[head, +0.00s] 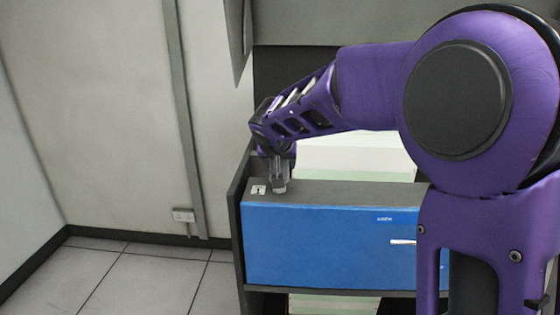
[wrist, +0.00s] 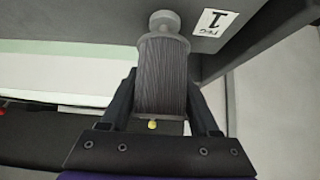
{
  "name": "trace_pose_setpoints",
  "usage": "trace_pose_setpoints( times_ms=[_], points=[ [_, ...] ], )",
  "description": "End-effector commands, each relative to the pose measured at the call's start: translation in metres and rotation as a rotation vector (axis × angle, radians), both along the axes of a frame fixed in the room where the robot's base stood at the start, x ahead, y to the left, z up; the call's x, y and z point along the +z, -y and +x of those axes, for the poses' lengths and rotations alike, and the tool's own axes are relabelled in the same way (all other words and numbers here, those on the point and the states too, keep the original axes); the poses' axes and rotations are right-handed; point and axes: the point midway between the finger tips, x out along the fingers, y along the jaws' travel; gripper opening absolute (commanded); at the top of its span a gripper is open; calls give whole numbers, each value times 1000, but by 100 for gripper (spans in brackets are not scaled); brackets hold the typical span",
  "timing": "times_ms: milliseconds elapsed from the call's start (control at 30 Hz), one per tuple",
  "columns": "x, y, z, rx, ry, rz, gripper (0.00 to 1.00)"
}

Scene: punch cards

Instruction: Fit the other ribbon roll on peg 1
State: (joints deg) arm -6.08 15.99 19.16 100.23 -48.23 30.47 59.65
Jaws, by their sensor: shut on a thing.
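My gripper (wrist: 163,88) is shut on a dark grey, ribbed ribbon roll (wrist: 162,75), with one finger on each side of it. A pale grey round knob (wrist: 164,20), apparently peg 1, shows at the roll's far end, beside a white "PEG 1" label (wrist: 215,24). Whether the roll is around the peg or only against it cannot be told. A small yellow tip (wrist: 152,125) shows at the roll's near end. In the head view my gripper (head: 280,172) points down, close above the left end of the dark cabinet top (head: 340,193); the label (head: 259,189) lies to its left.
The cabinet has a blue front (head: 320,245) with a pale handle (head: 403,241). A dark side panel (head: 235,205) rises just left of my gripper. A pale green and white surface (head: 355,155) lies behind the ledge. Open floor (head: 150,275) is at the left.

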Motion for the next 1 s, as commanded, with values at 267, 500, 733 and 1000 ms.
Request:
trace_pose_setpoints(
  times_ms=[267,500,733,1000],
  points=[
    [-5,0,0,0,0,-1,0],
    [-10,0,0,0,0,0,0],
    [-12,0,0,1,1,0,0],
    [-12,0,0,1,0,-1,0]
  ],
)
